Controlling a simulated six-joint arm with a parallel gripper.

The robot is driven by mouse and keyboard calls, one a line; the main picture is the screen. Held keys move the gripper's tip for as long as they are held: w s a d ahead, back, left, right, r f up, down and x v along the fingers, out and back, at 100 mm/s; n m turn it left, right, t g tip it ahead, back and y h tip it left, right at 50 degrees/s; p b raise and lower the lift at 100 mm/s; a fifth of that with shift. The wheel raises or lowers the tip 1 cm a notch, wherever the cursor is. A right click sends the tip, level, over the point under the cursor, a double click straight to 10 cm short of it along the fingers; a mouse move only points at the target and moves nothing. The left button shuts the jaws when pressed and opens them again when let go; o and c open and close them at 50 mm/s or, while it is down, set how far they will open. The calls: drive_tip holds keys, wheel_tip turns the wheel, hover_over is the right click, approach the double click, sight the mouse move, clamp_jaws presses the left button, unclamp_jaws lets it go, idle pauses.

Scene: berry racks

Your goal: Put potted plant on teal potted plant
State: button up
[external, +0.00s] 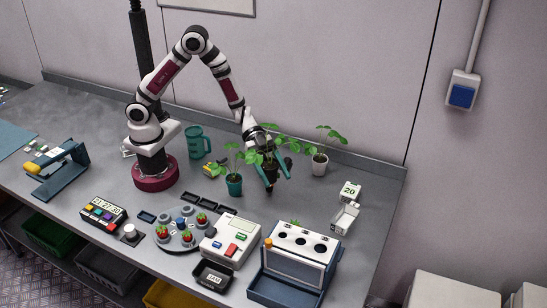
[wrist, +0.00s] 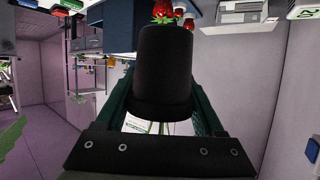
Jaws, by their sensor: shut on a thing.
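My gripper (external: 272,176) has teal fingers and is shut on a dark potted plant, with green leaves (external: 291,145) showing beside the wrist. In the wrist view the black pot (wrist: 165,65) fills the space between the fingers of my gripper (wrist: 165,85). The fingers partly hide the pot in the external view, and I cannot tell how high it is above the table. The teal potted plant (external: 234,186) stands upright on the table just left of my gripper, its leaves close to the held plant.
A white potted plant (external: 319,165) stands to the right. A teal mug (external: 199,142) is behind on the left. A round rack with strawberries (external: 187,236), a grey-white console (external: 230,240) and a blue-framed box (external: 293,262) fill the front. Small white boxes (external: 345,219) sit at the right.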

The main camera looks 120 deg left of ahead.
drive_tip(key=s+a+r+m+g+h, duration=0.1)
drive_tip(key=s+r+m+g+h, duration=0.1)
drive_tip(key=s, duration=1.1)
hover_over(234, 180)
drive_tip(key=w+d, duration=0.1)
drive_tip(key=d, duration=0.1)
wheel_tip(234, 180, down, 7)
drive_tip(key=shift+w+a+f, duration=0.2)
drive_tip(key=shift+f, duration=0.1)
